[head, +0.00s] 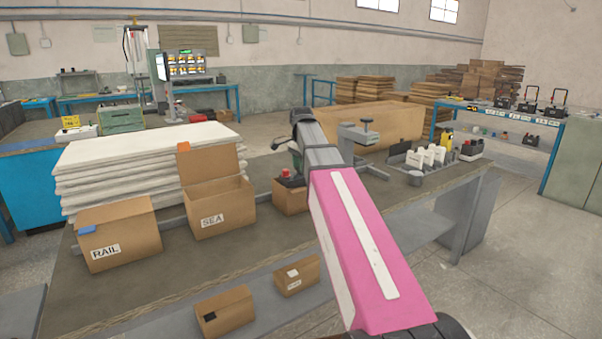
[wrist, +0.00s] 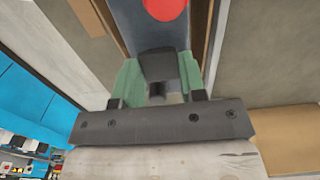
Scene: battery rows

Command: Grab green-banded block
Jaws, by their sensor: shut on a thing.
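In the wrist view my gripper (wrist: 160,78) has a pale green part on each side of a dark block (wrist: 158,63), and it is shut on that block. The block has a black face and grey lower parts. I cannot tell whether the green belongs to the fingers or to a band on the block. In the head view my gripper (head: 294,149) hangs at the far end of my pink arm, small and partly hidden. It is near a small open carton (head: 290,199) with a red-topped thing (head: 286,174) at its top. A red disc (wrist: 165,8) shows beyond the block in the wrist view.
Cartons marked RAIL (head: 118,235) and SEA (head: 222,212) stand on the workbench (head: 180,268). White sheets (head: 135,165) are stacked behind them. White and yellow batteries (head: 430,157) and a clamp stand (head: 358,135) are at right. Two small boxes (head: 224,311) sit on the lower shelf.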

